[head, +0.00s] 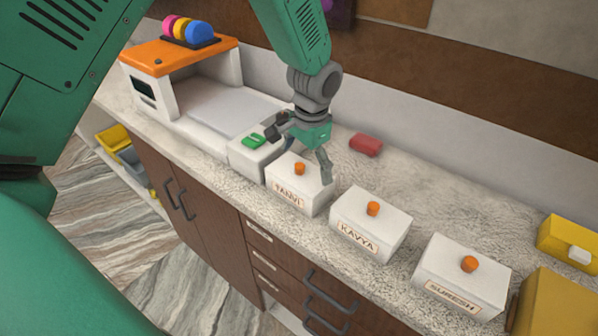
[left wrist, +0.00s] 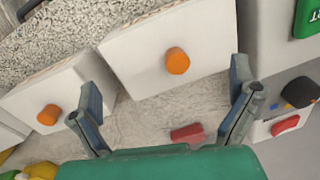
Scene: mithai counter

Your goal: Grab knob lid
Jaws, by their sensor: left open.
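Three white boxes with orange knobs on their lids stand in a row on the counter. They are labelled TANVI (head: 289,194), KAVYA (head: 358,238) and SURESH (head: 452,291). My left gripper (head: 300,150) is open and empty above the back of the TANVI box, with one finger near its right rear side. The TANVI knob (head: 299,169) is in front of the gripper. In the left wrist view, the TANVI knob (left wrist: 177,61) shows beyond the open fingers (left wrist: 161,85), apart from them. The KAVYA knob (left wrist: 47,114) is left of the fingers. My right gripper is not seen.
A white machine with an orange top (head: 178,48) stands at the left. A white block with a green button (head: 252,141) sits beside the TANVI box. A red block (head: 365,145) lies behind the boxes. Yellow boxes (head: 567,243) are at the right. The counter behind KAVYA is clear.

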